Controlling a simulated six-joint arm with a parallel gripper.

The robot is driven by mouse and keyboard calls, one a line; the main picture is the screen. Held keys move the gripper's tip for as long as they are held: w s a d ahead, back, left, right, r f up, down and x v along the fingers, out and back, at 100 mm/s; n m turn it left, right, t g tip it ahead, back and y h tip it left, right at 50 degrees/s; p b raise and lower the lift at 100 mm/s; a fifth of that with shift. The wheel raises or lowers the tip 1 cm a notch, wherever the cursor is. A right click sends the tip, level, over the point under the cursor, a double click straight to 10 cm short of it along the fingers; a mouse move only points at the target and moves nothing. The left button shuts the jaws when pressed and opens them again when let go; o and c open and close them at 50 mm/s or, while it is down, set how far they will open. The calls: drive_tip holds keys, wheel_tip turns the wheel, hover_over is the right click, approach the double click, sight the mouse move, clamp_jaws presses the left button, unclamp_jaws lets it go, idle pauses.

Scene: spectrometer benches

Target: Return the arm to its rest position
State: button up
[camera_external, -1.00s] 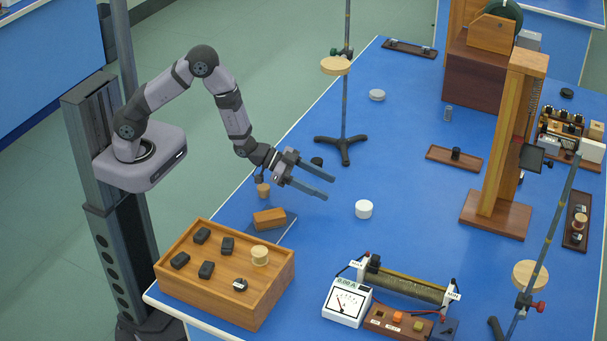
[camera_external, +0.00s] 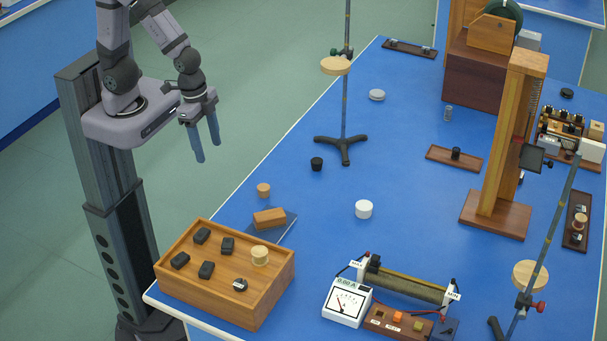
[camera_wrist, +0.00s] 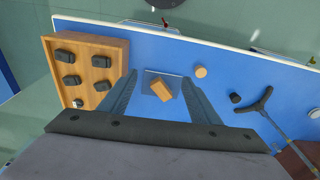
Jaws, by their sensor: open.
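My gripper (camera_external: 207,139) is beside my base at the upper left of the external view, off the table's left edge and above the floor. Its two blue-grey fingers point down, are apart and hold nothing. My arm is folded, with the forearm drawn back close to the column. In the wrist view the fingers (camera_wrist: 158,98) stand apart, with the table seen far below and a wooden block between them in the picture.
The blue table (camera_external: 320,235) carries a wooden box (camera_external: 215,298) with black knobs, a wooden block (camera_external: 269,218), a cork (camera_external: 263,190), a black stopper (camera_external: 316,164), a white cylinder (camera_external: 363,209) and a tripod stand (camera_external: 345,145). Open floor surrounds the gripper.

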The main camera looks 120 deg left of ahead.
drive_tip(key=s+d+r+g, duration=0.1)
drive_tip(key=s+d+r, duration=0.15)
drive_tip(key=s, duration=0.25)
drive_tip(key=f+b, duration=0.4)
drive_tip(key=f, duration=0.1)
drive_tip(key=shift+w+a+f, duration=0.1)
drive_tip(key=shift+w+a, duration=0.05)
drive_tip(key=shift+a, duration=0.2)
idle(0.5)
